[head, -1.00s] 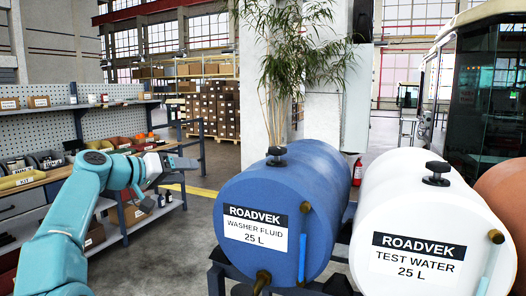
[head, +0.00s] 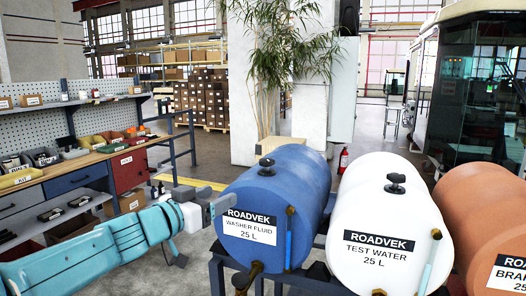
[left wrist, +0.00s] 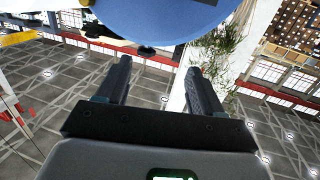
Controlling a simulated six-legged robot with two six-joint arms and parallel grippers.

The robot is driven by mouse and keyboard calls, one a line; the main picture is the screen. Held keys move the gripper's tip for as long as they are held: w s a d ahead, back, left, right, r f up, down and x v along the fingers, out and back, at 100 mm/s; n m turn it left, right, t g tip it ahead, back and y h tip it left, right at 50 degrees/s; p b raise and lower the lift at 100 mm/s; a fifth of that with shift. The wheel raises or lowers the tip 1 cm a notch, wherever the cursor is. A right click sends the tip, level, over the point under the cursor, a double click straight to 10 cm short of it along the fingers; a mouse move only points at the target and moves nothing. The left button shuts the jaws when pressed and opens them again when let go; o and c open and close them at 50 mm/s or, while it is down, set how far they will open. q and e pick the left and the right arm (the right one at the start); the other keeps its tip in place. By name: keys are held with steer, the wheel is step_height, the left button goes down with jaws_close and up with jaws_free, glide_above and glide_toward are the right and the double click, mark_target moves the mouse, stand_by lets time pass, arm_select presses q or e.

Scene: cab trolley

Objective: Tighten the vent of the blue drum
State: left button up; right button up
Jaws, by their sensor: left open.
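The blue drum (head: 252,205), labelled washer fluid, lies on its side on a dark stand in the middle of the head view. Its vent is a black knob (head: 266,166) on top. My left gripper (head: 226,204) is at the left side of the drum's front, below the vent's level. In the left wrist view its two fingers (left wrist: 155,88) are spread with nothing between them. The drum (left wrist: 165,15) fills the top of that view, with a dark knob (left wrist: 147,50) at its edge, beyond the fingers. My right gripper is not in view.
A white drum (head: 350,215) stands close to the right, with its own black knob (head: 395,184). An orange drum (head: 480,205) is farther right. A workbench (head: 80,170) with bins stands at the left. A plant (head: 285,60) rises behind the drums.

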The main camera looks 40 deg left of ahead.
arm_select(q)
glide_toward(262, 163)
steer(key=shift+t+h, duration=0.3)
steer(key=shift+h, duration=0.1)
steer(key=w+p, duration=0.2)
steer(key=w, duration=0.7)
steer(key=shift+w+a+f, duration=0.1)
steer(key=shift+w, duration=0.55)
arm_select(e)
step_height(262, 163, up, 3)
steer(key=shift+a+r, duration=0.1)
arm_select(q)
steer(key=shift+w+f, duration=0.1)
steer(key=shift+w, duration=0.05)
